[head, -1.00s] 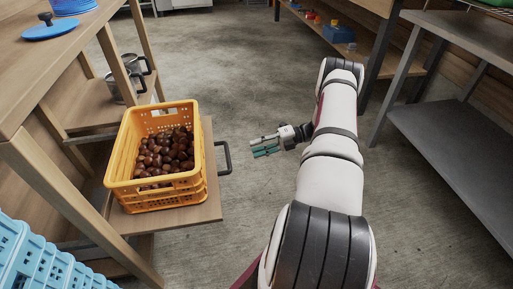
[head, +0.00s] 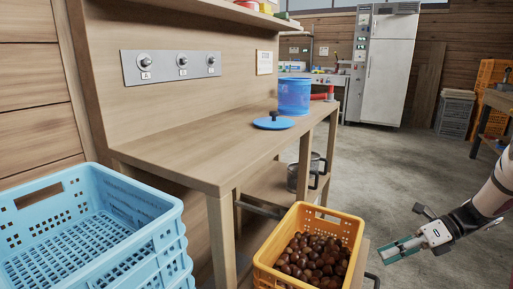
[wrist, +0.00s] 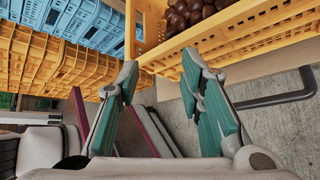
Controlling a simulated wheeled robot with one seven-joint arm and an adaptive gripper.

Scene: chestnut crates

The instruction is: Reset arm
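My gripper (head: 403,248) is at the lower right of the head view, to the right of the yellow crate (head: 348,256) and apart from it. In the wrist view my gripper's two teal-padded fingers (wrist: 160,75) stand apart with nothing between them. The yellow crate holds brown chestnuts (head: 312,262). Its side and some chestnuts (wrist: 195,14) show at the top of the wrist view, beyond the fingertips. My arm reaches in from the right edge of the head view.
A wooden workbench (head: 185,150) carries a blue lid (head: 273,123) and a blue pot (head: 294,94). Pale blue stacked crates (head: 150,235) stand at the left. A dark handle (wrist: 275,97) sticks out beside the yellow crate. The grey floor (head: 375,180) beyond my gripper is open.

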